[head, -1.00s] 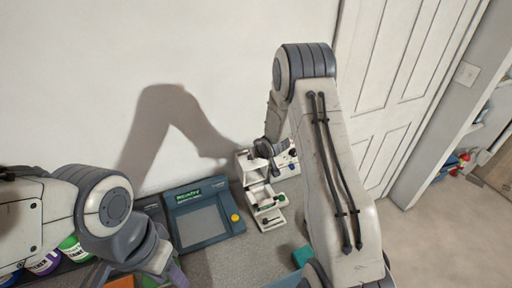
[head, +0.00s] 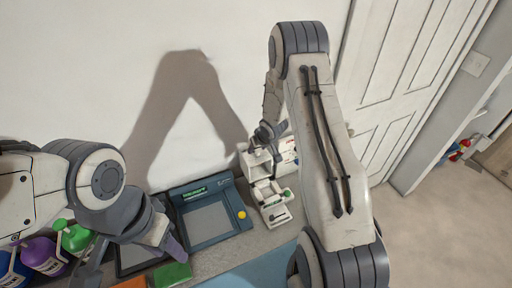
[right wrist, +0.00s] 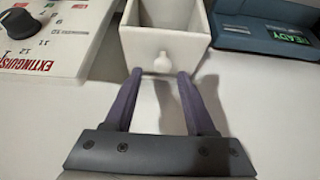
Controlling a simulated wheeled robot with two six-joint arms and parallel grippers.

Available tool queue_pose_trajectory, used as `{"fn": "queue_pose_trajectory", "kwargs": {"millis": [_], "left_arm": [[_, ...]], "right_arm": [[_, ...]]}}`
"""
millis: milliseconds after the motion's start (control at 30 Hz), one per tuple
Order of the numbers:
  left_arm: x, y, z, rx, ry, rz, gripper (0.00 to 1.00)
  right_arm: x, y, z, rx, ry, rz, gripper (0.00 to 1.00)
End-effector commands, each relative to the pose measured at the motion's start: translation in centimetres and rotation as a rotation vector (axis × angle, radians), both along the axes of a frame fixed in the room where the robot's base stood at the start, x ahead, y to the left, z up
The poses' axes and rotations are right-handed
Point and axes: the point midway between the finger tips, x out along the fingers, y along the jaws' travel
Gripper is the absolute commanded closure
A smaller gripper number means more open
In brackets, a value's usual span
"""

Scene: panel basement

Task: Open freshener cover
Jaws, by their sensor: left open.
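The freshener is a white unit (head: 272,207) on the bench against the wall in the head view. Its open-topped white box with a small round knob (right wrist: 162,62) shows in the right wrist view, and the box interior looks empty. My right gripper (right wrist: 162,75) is open, its two purple fingers on either side of the knob, with gaps visible; I cannot tell whether they touch. In the head view its fingertips are hidden at the freshener's top.
A teal READY device (head: 208,218) stands left of the freshener. A white panel with a dial (right wrist: 45,30) is beside it. Purple (head: 42,255) and green (head: 74,237) bottles stand left. A green block (head: 172,274) lies in front. A door is at right.

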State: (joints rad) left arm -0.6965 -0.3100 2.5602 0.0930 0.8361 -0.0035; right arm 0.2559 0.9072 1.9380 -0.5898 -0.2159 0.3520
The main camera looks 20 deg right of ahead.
Motion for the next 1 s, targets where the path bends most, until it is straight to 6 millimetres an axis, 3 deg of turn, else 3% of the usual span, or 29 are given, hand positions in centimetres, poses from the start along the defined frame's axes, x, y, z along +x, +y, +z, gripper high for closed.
{"fn": "queue_pose_trajectory", "kwargs": {"millis": [233,633,1000], "left_arm": [[0.0,0.0,-0.1,0.000,0.000,0.000,0.55],[0.0,0.0,1.2,0.000,0.000,0.001,0.55],[0.0,0.0,1.4,0.000,0.000,0.001,0.55]], "right_arm": [[-0.6,0.1,1.3,-0.001,0.000,0.002,0.44],[-4.0,0.1,8.1,-0.001,-0.001,0.003,0.44],[-4.7,0.1,9.2,0.000,0.001,0.001,0.44]]}}
